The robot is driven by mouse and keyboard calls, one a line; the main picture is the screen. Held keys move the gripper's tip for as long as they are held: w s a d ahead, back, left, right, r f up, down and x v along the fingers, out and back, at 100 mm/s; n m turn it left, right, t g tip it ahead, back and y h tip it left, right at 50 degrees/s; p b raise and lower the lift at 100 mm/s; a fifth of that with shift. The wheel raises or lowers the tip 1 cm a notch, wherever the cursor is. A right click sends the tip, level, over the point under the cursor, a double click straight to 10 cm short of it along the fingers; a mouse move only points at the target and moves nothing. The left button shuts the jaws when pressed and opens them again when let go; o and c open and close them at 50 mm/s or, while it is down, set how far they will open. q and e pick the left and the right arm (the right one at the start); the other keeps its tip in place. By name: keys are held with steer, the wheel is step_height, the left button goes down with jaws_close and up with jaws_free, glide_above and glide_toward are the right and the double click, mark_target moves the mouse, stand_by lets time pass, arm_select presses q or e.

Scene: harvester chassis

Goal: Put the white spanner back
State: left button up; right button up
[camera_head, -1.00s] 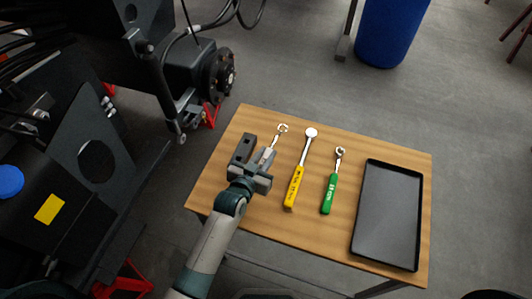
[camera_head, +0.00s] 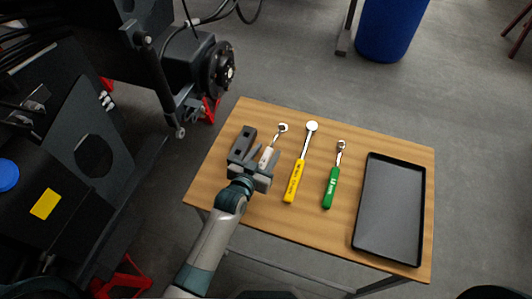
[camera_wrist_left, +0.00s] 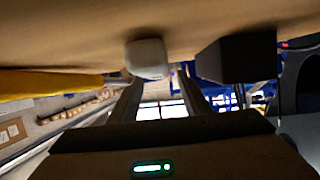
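The white spanner (camera_head: 283,128) lies on the wooden table (camera_head: 300,226), with its metal ring end pointing away from me and its white handle toward me. My left gripper (camera_head: 263,158) is low at the near end of that handle, with its fingers open. In the left wrist view the handle's blunt end (camera_wrist_left: 147,58) shows just beyond the two fingers (camera_wrist_left: 158,92), with a clear gap between them. I cannot tell whether the fingers touch the handle. My right gripper is not in view.
A dark block (camera_head: 241,144) stands just left of the gripper. A yellow-handled ratchet (camera_head: 296,181) and a green-handled spanner (camera_head: 331,187) lie to the right. A black tray (camera_head: 390,207) lies at the right end. Dark machinery (camera_head: 95,150) stands beyond the table's left side.

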arm_select(q)
steer(key=shift+s, duration=0.1)
steer(key=shift+s+a, duration=0.2)
steer(key=shift+s, duration=0.15)
steer(key=b+v, duration=0.3)
steer(key=v, duration=1.3)
steer(key=shift+s+a+r, duration=0.1)
steer(key=shift+s+r, duration=0.1)
stand_by(0.4)
